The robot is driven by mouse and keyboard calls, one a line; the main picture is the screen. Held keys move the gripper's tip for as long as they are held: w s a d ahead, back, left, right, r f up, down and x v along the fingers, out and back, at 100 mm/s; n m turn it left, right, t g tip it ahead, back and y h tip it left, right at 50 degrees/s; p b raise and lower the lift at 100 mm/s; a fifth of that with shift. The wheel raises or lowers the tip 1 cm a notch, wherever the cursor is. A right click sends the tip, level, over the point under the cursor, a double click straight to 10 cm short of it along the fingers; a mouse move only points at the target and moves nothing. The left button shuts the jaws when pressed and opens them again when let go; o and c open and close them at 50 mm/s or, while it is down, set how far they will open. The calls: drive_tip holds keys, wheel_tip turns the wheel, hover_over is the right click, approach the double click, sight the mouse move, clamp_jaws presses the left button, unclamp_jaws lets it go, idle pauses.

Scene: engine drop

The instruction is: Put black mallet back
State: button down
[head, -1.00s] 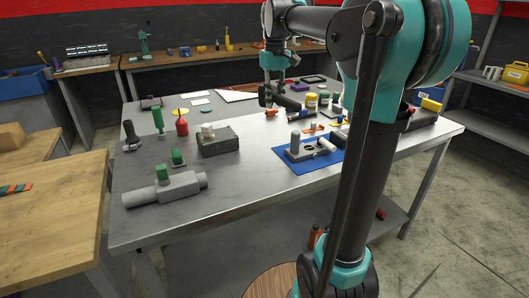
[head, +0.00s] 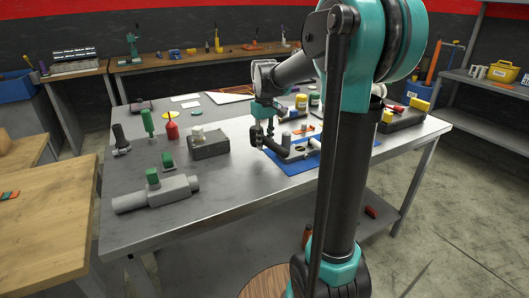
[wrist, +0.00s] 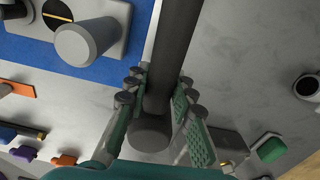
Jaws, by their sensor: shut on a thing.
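In the wrist view my gripper (wrist: 157,98) is shut on a long dark bar with a round end, which I take for the black mallet (wrist: 174,45). The bar runs between the two green-padded fingers toward the top of the view. In the head view my gripper (head: 264,135) hangs over the workbench beside the left edge of the blue mat (head: 298,167). The mallet is hard to make out there against the gripper. I cannot tell from these frames whether it touches the table.
A grey fixture with a round peg (wrist: 88,40) sits on the mat. A black case (head: 403,121) lies at the right. The front table strip is clear.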

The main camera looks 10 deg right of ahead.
drive_tip(key=shift+f, duration=2.15)
drive_tip(key=c, duration=1.3)
unclamp_jaws()
drive_tip(key=shift+f, duration=0.1)
